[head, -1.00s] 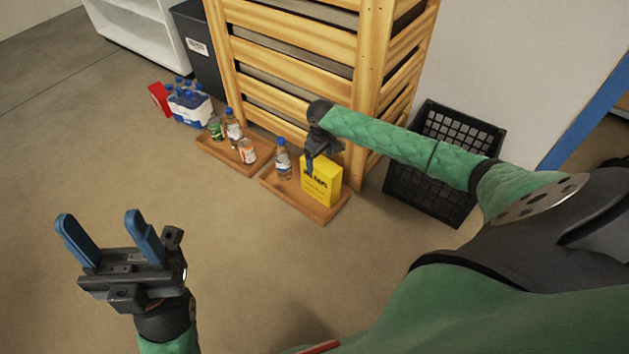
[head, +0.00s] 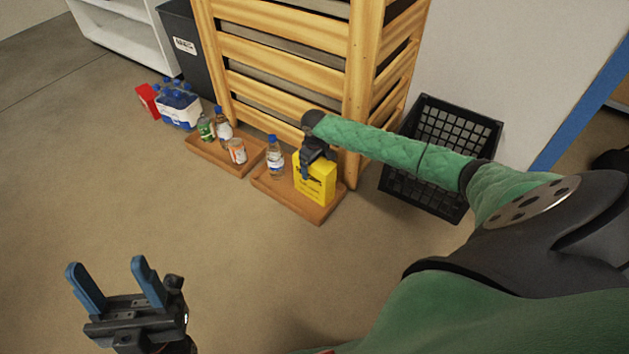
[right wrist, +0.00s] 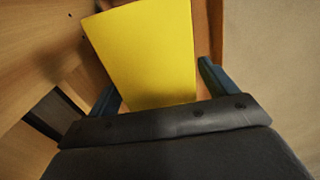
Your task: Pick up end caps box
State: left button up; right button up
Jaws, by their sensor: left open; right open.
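A yellow box (head: 315,183) with dark print stands upright on a low wooden tray (head: 270,190) in front of a slatted wooden crate. My right gripper (head: 306,172) is at the top of the box, pointing down. In the right wrist view the yellow box (right wrist: 155,55) lies between the two fingers of the open right gripper (right wrist: 160,85), with a finger on either side; I cannot tell whether they touch it. My left gripper (head: 113,275) is open and empty above the floor at the lower left.
A bottle (head: 274,157) stands beside the box on the same tray. A bottle pack (head: 178,112), red box (head: 148,101), dark bin (head: 190,50), slatted crate (head: 285,60) and black basket (head: 425,195) stand around. Floor in front is clear.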

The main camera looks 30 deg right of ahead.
jog(key=shift+f, duration=0.15)
jog(key=shift+c, duration=0.5)
jog(key=c, duration=1.6)
